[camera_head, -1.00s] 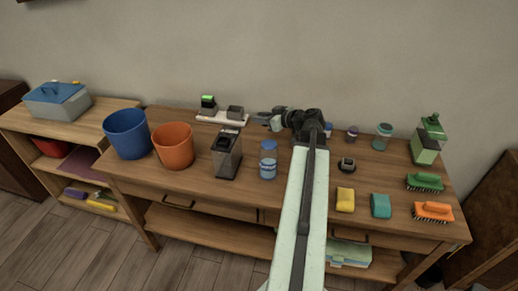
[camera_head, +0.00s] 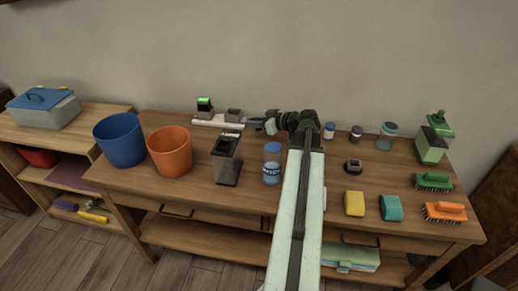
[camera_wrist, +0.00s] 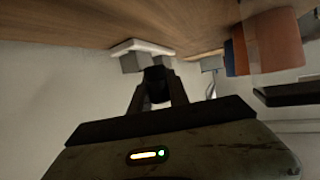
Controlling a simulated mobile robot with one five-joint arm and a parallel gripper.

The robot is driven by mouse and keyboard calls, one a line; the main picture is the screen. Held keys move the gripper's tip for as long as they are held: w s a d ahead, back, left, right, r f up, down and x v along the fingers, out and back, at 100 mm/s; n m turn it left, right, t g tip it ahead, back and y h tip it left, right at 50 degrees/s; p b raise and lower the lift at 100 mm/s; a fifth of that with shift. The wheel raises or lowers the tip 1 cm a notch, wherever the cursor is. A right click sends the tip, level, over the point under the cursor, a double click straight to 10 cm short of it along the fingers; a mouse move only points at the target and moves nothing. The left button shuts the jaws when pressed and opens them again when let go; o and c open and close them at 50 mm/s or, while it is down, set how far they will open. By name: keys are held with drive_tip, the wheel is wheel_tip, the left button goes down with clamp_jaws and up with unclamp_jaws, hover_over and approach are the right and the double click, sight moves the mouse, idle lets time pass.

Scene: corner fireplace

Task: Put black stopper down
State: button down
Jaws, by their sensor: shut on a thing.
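My gripper (camera_head: 254,123) is at the back of the table, just right of a white tray (camera_head: 206,122). In the wrist view my gripper (camera_wrist: 157,92) is shut on a small dark piece, which I take to be the black stopper (camera_wrist: 157,74). In the head view the stopper cannot be made out clearly. The tray also shows in the wrist view (camera_wrist: 130,46), just beyond the stopper, with grey blocks on it. I cannot tell whether the stopper touches anything.
An orange bucket (camera_head: 170,153), a blue bucket (camera_head: 119,140), a dark canister (camera_head: 227,160) and a blue-capped jar (camera_head: 272,165) stand left of my arm. A small black item (camera_head: 352,166), sponges, brushes and bottles are at the right. The wall is close behind the tray.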

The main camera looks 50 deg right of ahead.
sight(254, 144)
drive_tip(key=shift+s+f+b, duration=0.1)
drive_tip(key=shift+f+b, duration=2.9)
drive_tip(key=shift+f, duration=0.9)
drive_tip(key=shift+r, duration=0.1)
drive_tip(key=c, duration=1.3)
unclamp_jaws()
drive_tip(key=shift+o, duration=0.2)
drive_tip(key=shift+r+p, duration=0.4)
drive_tip(key=shift+p, duration=0.1)
drive_tip(key=p+v, duration=0.2)
drive_tip(key=v, duration=0.3)
drive_tip(key=p+v, duration=0.2)
drive_tip(key=v, duration=0.4)
drive_tip(key=shift+s+r+p, duration=0.2)
drive_tip(key=shift+r+p, duration=0.15)
drive_tip(key=shift+p, duration=0.05)
drive_tip(key=shift+s+d, duration=0.1)
drive_tip(key=shift+s, duration=0.15)
